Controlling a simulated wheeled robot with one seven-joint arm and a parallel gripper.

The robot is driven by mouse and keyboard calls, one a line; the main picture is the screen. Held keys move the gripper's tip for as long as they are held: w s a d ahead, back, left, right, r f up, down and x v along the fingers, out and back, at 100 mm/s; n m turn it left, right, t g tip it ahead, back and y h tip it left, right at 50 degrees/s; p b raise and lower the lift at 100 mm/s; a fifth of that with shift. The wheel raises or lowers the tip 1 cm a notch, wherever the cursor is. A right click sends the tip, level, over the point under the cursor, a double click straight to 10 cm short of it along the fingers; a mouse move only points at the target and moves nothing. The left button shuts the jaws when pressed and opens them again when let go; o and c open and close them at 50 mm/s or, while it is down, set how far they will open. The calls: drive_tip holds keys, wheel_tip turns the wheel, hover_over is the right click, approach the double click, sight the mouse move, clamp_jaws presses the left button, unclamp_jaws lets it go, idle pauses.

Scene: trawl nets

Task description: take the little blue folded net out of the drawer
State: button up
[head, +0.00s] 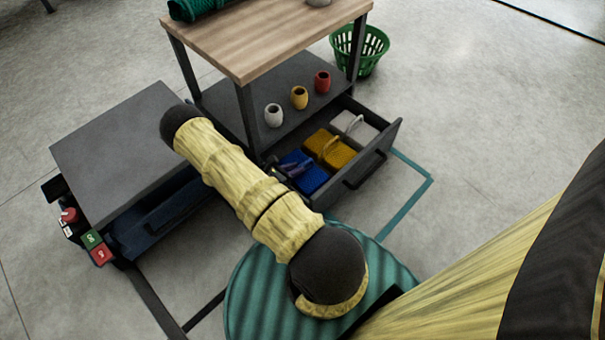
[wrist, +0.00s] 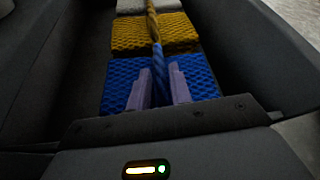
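The little blue folded net (head: 312,181) lies in the near left end of the open drawer (head: 378,155). It fills the lower middle of the wrist view (wrist: 203,76), with a blue rope handle (wrist: 158,62) standing up from it. My gripper (head: 291,169) is down at the blue net. In the wrist view its two purple fingers (wrist: 161,84) stand on either side of the handle, close against it, and appear shut on it. The net still sits at the drawer floor. My gripper's body hides the net's near edge.
A yellow folded net (head: 332,150) and a white one (head: 355,128) lie farther along the drawer. White, yellow and red pots (head: 299,98) stand on the shelf above. A dark grey cabinet (head: 110,140) is to the left. A green basket (head: 365,55) stands behind.

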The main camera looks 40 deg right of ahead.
clamp_jaws()
idle(1.1)
